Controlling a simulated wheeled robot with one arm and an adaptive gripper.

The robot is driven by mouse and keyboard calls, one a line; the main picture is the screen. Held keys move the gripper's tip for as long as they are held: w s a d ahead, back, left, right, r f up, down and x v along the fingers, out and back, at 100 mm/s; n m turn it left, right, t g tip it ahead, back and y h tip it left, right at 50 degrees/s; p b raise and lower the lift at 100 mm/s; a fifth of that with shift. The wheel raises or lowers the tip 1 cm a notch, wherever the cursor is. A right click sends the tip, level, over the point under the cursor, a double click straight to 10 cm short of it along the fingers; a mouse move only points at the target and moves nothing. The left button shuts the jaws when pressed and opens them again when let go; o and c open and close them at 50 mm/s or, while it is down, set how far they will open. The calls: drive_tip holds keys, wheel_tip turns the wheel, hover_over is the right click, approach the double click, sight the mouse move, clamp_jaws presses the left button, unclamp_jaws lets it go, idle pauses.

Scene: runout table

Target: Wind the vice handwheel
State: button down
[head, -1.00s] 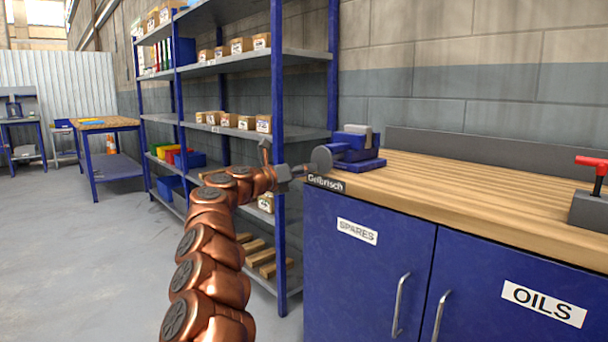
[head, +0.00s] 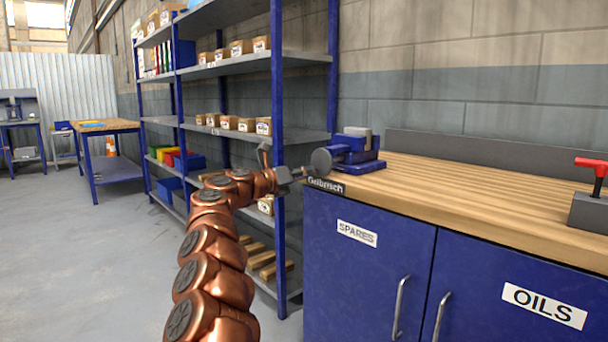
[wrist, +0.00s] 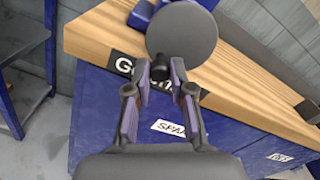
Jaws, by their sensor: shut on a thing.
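The blue vice (head: 355,150) sits on the left end of the wooden bench top. Its grey round handwheel (head: 321,160) faces left, toward my arm. In the wrist view the handwheel (wrist: 182,34) is a dark disc, with a small dark handle (wrist: 163,66) at its lower edge. My gripper (wrist: 161,75) has its two fingers closed on that handle, one on each side. In the head view my gripper (head: 298,172) reaches the wheel from the left and looks small, so its fingers are hard to make out there.
The bench (head: 480,190) has blue cupboard doors marked SPARES and OILS below. A grey block with a red handle (head: 590,163) stands at the right. Blue-post shelving (head: 279,220) with boxes rises close behind my arm. Open floor (head: 90,260) lies at the left.

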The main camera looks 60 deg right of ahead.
drive_tip(key=shift+s+f+n, duration=0.15)
drive_tip(key=shift+n, duration=0.55)
drive_tip(key=shift+s+f+n, duration=0.1)
drive_tip(key=shift+s+n, duration=0.05)
drive_tip(key=shift+n, duration=0.55)
drive_tip(key=shift+s+a+r+n+p, duration=0.1)
drive_tip(key=shift+s+n+p, duration=0.15)
drive_tip(key=shift+n+p, duration=0.45)
drive_tip(key=shift+s+a+f+n+p, duration=0.1)
drive_tip(key=shift+s+f+n+p, duration=0.1)
drive_tip(key=shift+n+p, duration=0.6)
drive_tip(key=shift+r+n, duration=0.1)
drive_tip(key=shift+n, duration=0.2)
